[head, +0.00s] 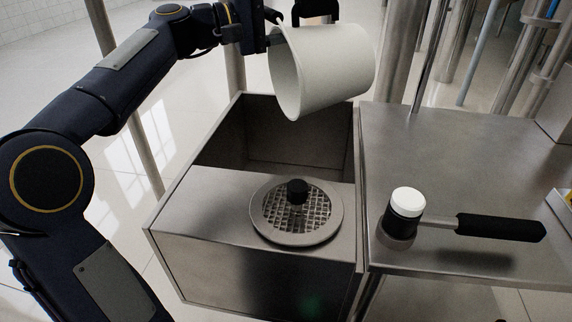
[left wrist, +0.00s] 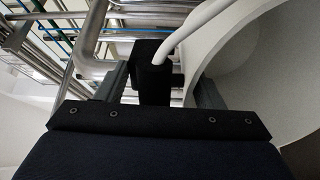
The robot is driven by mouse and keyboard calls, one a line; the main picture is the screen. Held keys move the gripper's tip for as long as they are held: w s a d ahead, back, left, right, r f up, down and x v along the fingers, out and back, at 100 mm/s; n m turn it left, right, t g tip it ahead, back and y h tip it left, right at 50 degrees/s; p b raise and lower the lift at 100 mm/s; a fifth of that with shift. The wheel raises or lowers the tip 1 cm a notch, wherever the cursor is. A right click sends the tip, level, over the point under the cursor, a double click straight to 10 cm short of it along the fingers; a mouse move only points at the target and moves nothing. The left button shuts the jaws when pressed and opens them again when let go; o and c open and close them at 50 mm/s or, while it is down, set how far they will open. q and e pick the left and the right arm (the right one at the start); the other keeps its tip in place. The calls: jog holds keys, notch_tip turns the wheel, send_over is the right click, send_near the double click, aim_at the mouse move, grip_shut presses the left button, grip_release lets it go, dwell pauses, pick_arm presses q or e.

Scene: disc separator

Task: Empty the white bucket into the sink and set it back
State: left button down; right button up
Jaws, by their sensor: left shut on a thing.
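The white bucket (head: 335,68) is in the air above the back of the sink in the head view. It is tilted on its side, with its open mouth toward the left and slightly down. My left gripper (head: 285,28) is at the bucket's upper left and is shut on its handle. In the left wrist view the white handle (left wrist: 195,28) runs to the dark grip between the fingers, and the bucket's wall and rim (left wrist: 240,70) fill the right side. The metal sink (head: 240,105) is an open rectangular basin below. What is inside the bucket is hidden. My right gripper is not in view.
A round grated disc (head: 300,222) with a black knob sits on the cover in front of the basin. Vertical metal pipes (head: 402,60) stand behind.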

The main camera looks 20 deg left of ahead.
aim_at(268, 16)
pick_arm(q)
jog(key=shift+r, duration=0.2)
jog(key=shift+s+f, duration=0.1)
jog(key=shift+f, duration=0.05)
jog(key=s+a+b, duration=0.1)
jog(key=b, duration=0.2)
jog(key=s+a+t+h+b, duration=0.1)
jog(key=b, duration=0.2)
jog(key=shift+s+a+f, duration=0.15)
jog(key=shift+a+f, duration=0.05)
jog(key=shift+f, duration=0.15)
jog(key=shift+s+a+r+t+b, duration=0.2)
jog(key=shift+s+a+t+b, duration=0.05)
jog(key=shift+s+t+b, duration=0.05)
jog(key=shift+r+h, duration=0.15)
jog(key=shift+h, duration=0.15)
